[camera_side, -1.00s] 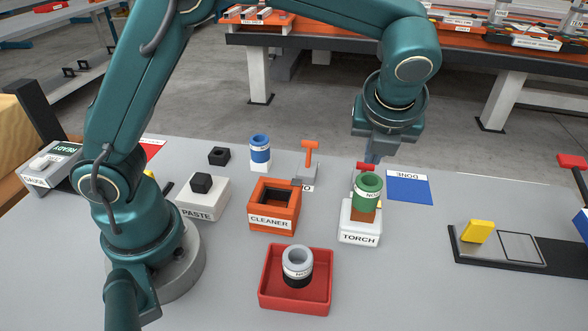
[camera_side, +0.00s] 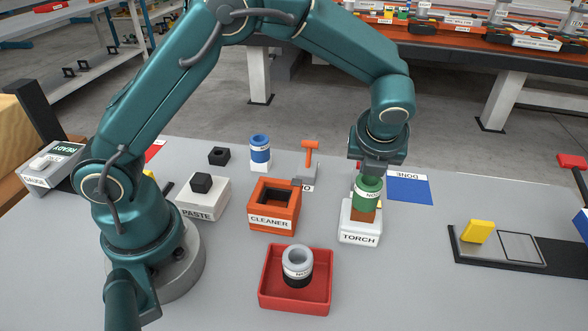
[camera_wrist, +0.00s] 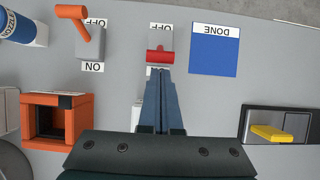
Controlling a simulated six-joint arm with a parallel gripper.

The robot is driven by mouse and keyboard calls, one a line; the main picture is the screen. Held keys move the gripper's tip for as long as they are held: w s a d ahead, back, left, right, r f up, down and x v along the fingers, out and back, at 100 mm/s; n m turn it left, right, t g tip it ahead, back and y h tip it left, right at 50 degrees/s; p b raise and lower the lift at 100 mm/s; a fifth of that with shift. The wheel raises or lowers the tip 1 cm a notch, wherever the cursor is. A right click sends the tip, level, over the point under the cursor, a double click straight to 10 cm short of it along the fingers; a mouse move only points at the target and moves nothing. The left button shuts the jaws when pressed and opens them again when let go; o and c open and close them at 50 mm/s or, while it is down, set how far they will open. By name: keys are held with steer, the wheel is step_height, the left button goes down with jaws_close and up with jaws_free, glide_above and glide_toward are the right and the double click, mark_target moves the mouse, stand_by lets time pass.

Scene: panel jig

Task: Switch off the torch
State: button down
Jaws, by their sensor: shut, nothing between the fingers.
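The white torch stand (camera_side: 358,234), labelled TORCH, holds an orange block with a green ring (camera_side: 368,194) on it. Behind it is a grey switch with a red lever (camera_wrist: 160,56). The lever leans toward my gripper, away from the OFF label (camera_wrist: 160,26); its other label is hidden. My gripper (camera_wrist: 163,74) points down, shut and empty. Its tips are right at the lever's near side; I cannot tell whether they touch. In the side view my gripper (camera_side: 373,172) is just behind the green ring.
A second switch with an orange lever (camera_side: 310,155) stands to the left, beside the orange CLEANER box (camera_side: 272,222). A blue DONE panel (camera_side: 408,190) lies to the right. A red tray (camera_side: 268,287) with a grey ring is in front. A yellow block (camera_side: 477,231) stands far right.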

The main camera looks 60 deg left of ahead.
steer(key=shift+w, duration=0.1)
steer(key=shift+w+a+r, duration=0.1)
steer(key=shift+a+r, duration=0.05)
steer(key=shift+r, duration=0.05)
steer(key=shift+w+a+r+g+h, duration=0.2)
steer(key=shift+g+h, duration=0.3)
steer(key=shift+w+a+r+g+h, duration=0.35)
steer(key=shift+w+a+g+h, duration=0.15)
steer(key=shift+g+h, duration=0.1)
steer(key=shift+w+a+r, duration=0.3)
steer(key=shift+w+a, duration=0.6)
steer(key=shift+w+a+f, duration=0.1)
steer(key=shift+w+a, duration=0.9)
steer(key=shift+w+a, duration=0.1)
steer(key=shift+v, duration=2.65)
